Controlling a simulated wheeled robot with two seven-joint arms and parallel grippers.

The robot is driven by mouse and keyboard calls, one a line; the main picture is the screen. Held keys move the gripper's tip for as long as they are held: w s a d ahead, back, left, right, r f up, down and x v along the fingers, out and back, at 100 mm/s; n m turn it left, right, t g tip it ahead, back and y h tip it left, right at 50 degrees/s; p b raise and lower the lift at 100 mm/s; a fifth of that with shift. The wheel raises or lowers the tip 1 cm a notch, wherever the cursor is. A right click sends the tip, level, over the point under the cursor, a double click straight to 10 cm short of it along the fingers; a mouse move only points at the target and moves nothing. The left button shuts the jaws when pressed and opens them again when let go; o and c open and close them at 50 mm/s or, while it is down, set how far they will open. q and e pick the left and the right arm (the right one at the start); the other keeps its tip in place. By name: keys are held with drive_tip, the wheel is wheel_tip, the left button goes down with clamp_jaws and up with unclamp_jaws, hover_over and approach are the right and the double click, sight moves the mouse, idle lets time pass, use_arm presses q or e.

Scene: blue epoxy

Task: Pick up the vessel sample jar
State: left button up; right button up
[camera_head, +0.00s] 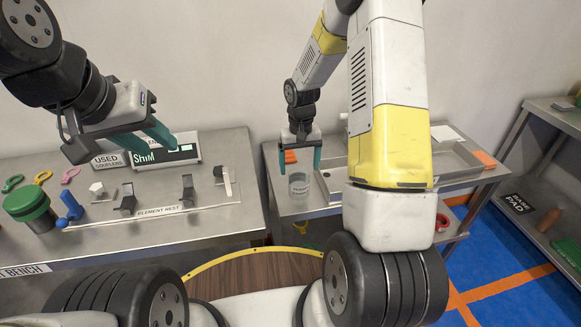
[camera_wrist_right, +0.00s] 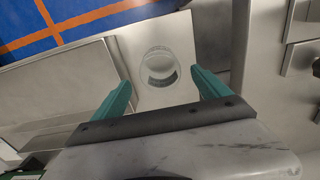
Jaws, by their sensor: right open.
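The sample jar (camera_head: 299,184) is a clear round glass vessel standing upright on the left end of the right-hand metal table. In the right wrist view the jar (camera_wrist_right: 160,66) lies ahead of the fingertips, between their lines. My right gripper (camera_head: 302,158) points down over the jar, with its teal fingers apart and empty; it also shows in the right wrist view (camera_wrist_right: 160,84). My left gripper (camera_head: 166,146) is up over the left bench, with its teal fingers seen at an angle. I cannot tell how far its fingers are apart.
The left bench (camera_head: 225,148) carries a green-lidded container (camera_head: 30,206), a blue tool (camera_head: 70,206), dark element rests and a SHIM box (camera_head: 165,150). A metal tray (camera_head: 455,161) sits right of the jar. A shelf unit (camera_head: 535,205) stands at far right.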

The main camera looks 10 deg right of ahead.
sight(299, 184)
wheel_tip(299, 184, down, 8)
drive_tip(key=shift+f, duration=0.25)
drive_tip(key=c, duration=1.4)
